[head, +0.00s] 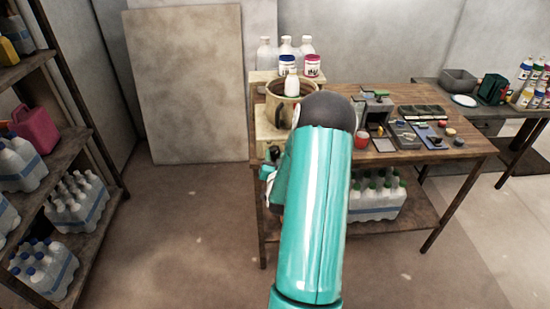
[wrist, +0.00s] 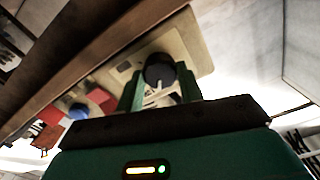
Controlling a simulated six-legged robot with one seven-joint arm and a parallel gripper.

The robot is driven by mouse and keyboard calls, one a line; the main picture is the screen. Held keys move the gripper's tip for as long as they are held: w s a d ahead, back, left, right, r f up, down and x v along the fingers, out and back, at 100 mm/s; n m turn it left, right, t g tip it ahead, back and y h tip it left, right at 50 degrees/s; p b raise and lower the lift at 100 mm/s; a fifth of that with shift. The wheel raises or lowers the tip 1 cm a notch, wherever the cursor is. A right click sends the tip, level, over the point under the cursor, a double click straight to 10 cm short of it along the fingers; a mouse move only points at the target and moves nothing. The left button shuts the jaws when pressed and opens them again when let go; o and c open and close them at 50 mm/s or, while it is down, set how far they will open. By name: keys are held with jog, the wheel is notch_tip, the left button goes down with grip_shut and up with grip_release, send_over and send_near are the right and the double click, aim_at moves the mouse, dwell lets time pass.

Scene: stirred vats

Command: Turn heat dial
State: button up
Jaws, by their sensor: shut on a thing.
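The heat dial (wrist: 160,72) is a round dark knob with a pale mark, on a cream panel (wrist: 186,45) in the wrist view. My gripper (wrist: 160,88) has its two green fingers on either side of the knob, shut on it. In the head view my gripper (head: 267,172) is at the left front of the wooden table, mostly hidden behind my teal arm. The dial is hidden there. A brown vat (head: 284,90) with a white bottle in it stands on the cream unit above.
Bottles and jars (head: 313,66) stand behind the vat. Trays and small items cover the wooden table (head: 462,148) to the right. A shelf rack (head: 75,140) with jugs stands at the left. The floor (head: 190,225) between is clear.

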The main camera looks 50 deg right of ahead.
jog(key=shift+m, duration=1.1)
jog(key=o, duration=1)
jog(key=shift+s+a, duration=0.1)
jog(key=v, duration=1.3)
jog(key=shift+s+a, duration=0.2)
jog(key=shift+w, duration=0.1)
